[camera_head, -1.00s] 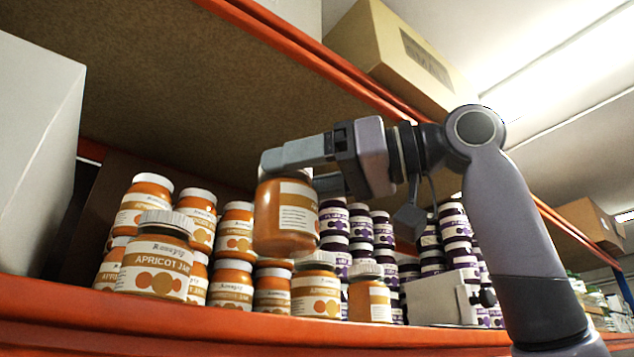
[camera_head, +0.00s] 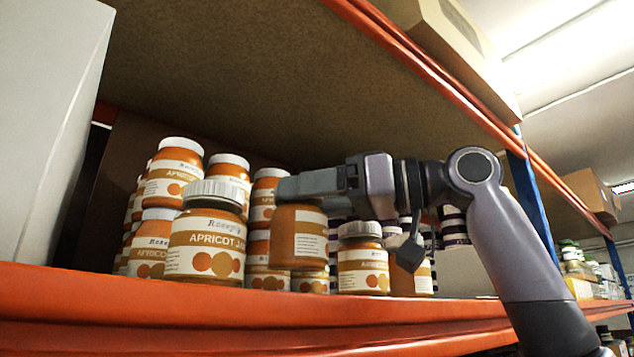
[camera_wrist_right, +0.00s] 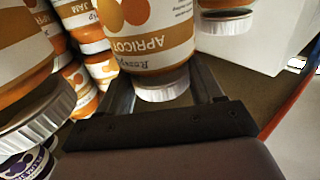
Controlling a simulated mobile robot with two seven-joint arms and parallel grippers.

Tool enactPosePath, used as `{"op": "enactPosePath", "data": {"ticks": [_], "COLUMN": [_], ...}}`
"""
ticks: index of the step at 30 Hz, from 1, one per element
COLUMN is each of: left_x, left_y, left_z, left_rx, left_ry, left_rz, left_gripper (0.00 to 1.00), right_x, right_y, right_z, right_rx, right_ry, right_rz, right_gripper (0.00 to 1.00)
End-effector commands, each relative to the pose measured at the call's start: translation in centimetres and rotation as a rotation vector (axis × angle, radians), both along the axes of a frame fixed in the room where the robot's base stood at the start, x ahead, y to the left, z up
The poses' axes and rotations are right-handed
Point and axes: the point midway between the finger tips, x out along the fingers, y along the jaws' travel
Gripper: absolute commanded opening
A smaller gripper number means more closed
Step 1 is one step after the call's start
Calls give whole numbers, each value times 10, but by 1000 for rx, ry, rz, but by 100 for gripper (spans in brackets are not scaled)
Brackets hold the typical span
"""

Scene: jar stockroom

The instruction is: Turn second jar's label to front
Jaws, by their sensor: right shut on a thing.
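My right gripper (camera_head: 318,185) is shut on the second jar (camera_head: 298,240), an orange jam jar in the front row. It holds the jar upright near the lid, a little above the shelf. In the head view, the jar shows bare orange glass and a pale panel of small text, not the big name. The right wrist view shows this jar (camera_wrist_right: 150,45) upside down between the fingers (camera_wrist_right: 165,95), with "APRICOT" and orange circles facing that camera. The first jar (camera_head: 207,235) stands left of it with its name facing forward. My left gripper is out of view.
A third jar (camera_head: 362,260) and a fourth jar (camera_head: 408,283) stand to the right. Several apricot jars (camera_head: 178,170) are stacked behind. The orange shelf edge (camera_head: 250,310) runs in front, the upper shelf (camera_head: 240,80) is overhead, and a white box (camera_head: 50,120) stands left.

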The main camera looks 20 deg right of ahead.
Motion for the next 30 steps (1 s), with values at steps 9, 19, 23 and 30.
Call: {"op": "enactPosePath", "data": {"ticks": [9, 19, 23, 30], "left_x": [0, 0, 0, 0], "left_y": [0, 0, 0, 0], "left_z": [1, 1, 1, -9], "left_rx": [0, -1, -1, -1], "left_ry": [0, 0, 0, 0], "left_rz": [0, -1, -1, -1], "left_gripper": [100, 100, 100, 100], "right_x": [1, -1, -3, -5], "right_y": [0, 1, 3, 7], "right_z": [-8, -25, -24, -26], "right_rx": [6, -1, 0, 1], "right_ry": [-5, -11, -10, -10], "right_rz": [5, -68, -191, -404], "right_gripper": [0, 0, 0, 0]}}
